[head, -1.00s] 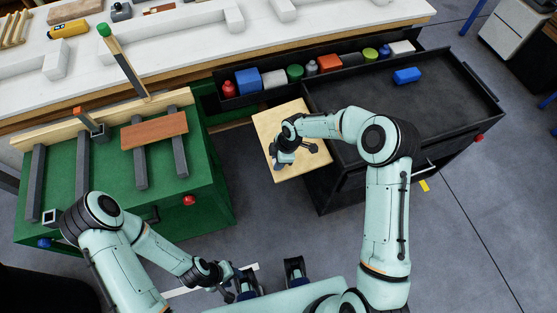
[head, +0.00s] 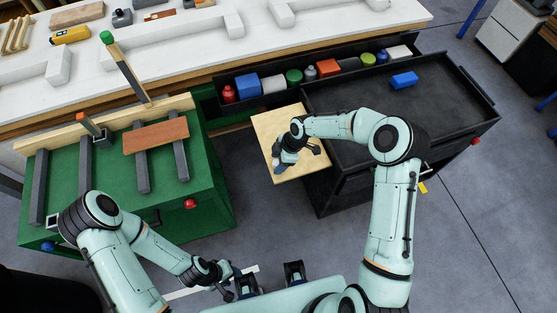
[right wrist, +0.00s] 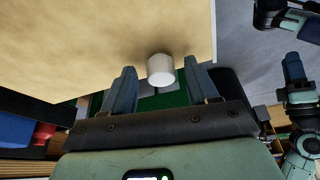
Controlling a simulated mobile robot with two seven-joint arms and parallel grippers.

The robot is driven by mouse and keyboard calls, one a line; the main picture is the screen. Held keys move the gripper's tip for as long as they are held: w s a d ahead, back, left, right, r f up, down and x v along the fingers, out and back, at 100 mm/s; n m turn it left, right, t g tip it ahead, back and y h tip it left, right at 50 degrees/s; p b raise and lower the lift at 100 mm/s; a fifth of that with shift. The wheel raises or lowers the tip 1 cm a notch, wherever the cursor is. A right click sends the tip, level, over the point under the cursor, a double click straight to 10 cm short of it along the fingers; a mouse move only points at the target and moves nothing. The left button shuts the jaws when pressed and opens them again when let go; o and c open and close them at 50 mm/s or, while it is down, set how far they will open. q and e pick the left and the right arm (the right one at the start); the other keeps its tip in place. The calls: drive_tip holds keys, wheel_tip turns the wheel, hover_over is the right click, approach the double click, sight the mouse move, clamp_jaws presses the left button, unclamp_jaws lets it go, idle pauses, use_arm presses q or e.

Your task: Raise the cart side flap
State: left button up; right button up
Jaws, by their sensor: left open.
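The cart side flap is a pale wooden panel (head: 275,125) at the left side of the black cart (head: 430,120). In the head view it looks roughly level, but I cannot tell its exact angle. My right gripper (head: 280,168) is at the flap, near its left edge. In the right wrist view the flap (right wrist: 120,35) fills the upper part. A short white cylindrical knob (right wrist: 160,70) stands at the flap, ahead of and between the open fingers (right wrist: 161,88), with gaps on both sides. My left gripper (head: 238,283) is open and empty, low over the floor, away from the cart.
A green bench (head: 100,175) with grey bars and a reddish board (head: 156,136) stands left of the flap. The white worktop (head: 200,50) runs behind. A black bin row (head: 320,72) holds coloured items. A blue block (head: 404,80) lies on the cart top. Floor is clear between bench and cart.

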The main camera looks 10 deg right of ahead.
drive_tip(key=v, duration=1.3)
drive_tip(key=shift+r, duration=0.2)
